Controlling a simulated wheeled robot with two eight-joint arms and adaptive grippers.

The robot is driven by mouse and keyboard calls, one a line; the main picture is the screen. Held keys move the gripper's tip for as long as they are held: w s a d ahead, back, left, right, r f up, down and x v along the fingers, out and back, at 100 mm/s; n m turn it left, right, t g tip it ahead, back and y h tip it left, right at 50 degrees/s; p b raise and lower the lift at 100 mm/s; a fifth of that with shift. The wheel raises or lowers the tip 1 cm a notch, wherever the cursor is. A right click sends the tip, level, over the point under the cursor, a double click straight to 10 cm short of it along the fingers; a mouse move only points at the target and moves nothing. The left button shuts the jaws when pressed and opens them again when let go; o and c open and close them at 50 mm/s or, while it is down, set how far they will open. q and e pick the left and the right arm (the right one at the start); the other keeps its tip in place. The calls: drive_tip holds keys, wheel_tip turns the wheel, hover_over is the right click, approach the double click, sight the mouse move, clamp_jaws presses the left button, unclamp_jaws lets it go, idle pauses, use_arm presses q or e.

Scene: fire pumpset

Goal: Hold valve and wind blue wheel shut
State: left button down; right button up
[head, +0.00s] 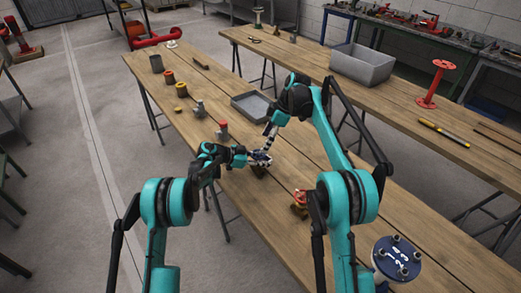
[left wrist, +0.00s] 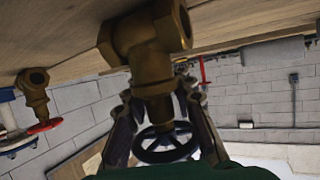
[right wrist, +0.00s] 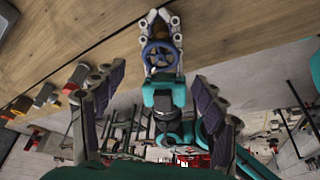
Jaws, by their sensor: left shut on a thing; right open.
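The brass valve (left wrist: 150,45) with a dark blue wheel (left wrist: 165,145) is on the wooden table. In the left wrist view my left gripper (left wrist: 155,98) is shut on the valve, its fingers on both sides of the brass neck beside the wheel. The blue wheel also shows in the right wrist view (right wrist: 160,56), just in front of the left gripper's fingers. My right gripper (right wrist: 155,100) is open and empty, its pads wide apart and the wheel beyond them. In the head view my left gripper (head: 246,157) and my right gripper (head: 268,142) are close together, largely hiding the valve.
A brass valve with a red wheel (head: 300,198) stands nearer on the table. A shallow grey tray (head: 238,107) lies behind my grippers, and a red-topped fitting (head: 222,132) stands left of it. A grey bin (head: 362,68) and a red stand (head: 436,85) occupy the second table.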

sight(259, 153)
drive_tip(key=x, duration=0.5)
drive_tip(key=shift+a+f, duration=0.1)
drive_tip(key=shift+f, duration=0.2)
drive_tip(key=c, duration=1.2)
